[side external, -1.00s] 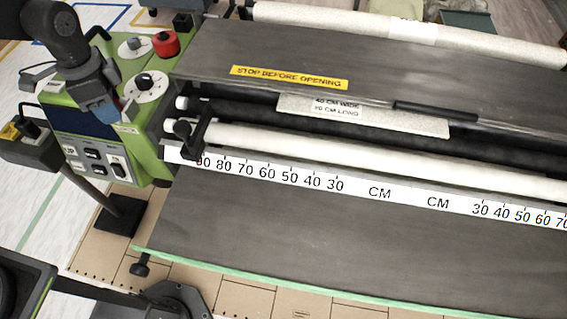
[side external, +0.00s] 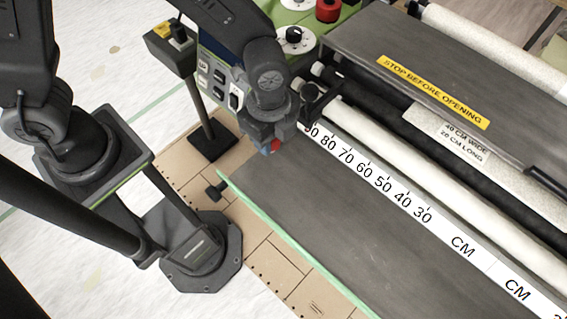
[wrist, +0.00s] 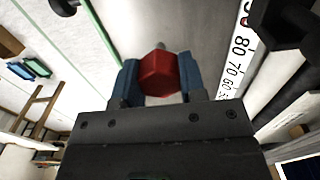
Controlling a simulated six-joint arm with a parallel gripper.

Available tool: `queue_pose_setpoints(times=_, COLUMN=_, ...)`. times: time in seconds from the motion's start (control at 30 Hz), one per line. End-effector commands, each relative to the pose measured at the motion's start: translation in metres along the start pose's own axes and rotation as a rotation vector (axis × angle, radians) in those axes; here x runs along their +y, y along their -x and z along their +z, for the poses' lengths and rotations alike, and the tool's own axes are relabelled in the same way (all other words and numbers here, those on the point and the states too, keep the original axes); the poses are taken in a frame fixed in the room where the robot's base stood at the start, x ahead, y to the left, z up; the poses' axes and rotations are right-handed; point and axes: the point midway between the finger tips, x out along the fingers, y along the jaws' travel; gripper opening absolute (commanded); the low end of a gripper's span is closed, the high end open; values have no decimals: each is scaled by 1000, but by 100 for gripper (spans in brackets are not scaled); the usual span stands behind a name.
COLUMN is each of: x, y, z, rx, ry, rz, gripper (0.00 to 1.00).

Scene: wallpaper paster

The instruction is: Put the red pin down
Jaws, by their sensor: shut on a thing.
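The red pin (wrist: 160,74) is between the two blue fingertips of my gripper (wrist: 158,82) in the wrist view, and a grey tip shows beyond its red head. In the side view my gripper (side external: 270,147) is low over the left end of the dark paster bed (side external: 330,210), beside the white centimetre scale (side external: 385,183). Only a small red patch of the pin (side external: 276,146) shows there. The gripper is shut on the pin. I cannot tell whether the pin touches the bed.
The green control panel (side external: 228,78) stands left of the rollers. A black clamp (side external: 316,102) sits at the roller end, close right of my gripper. A black knob (side external: 216,190) sticks out at the bed's left corner. The bed in front of the scale is clear.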

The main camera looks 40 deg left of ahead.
Motion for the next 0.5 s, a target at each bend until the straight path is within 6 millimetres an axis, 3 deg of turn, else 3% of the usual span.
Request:
queue_pose_setpoints(times=0.2, x=8, y=-19, z=-31, rx=0, ry=-2, rz=0, gripper=9)
queue_pose_setpoints(times=0.37, x=10, y=-28, z=-36, rx=0, ry=2, rz=0, gripper=9)
queue_pose_setpoints(times=0.5, x=10, y=-50, z=-35, rx=-2, ry=2, rz=3, gripper=9)
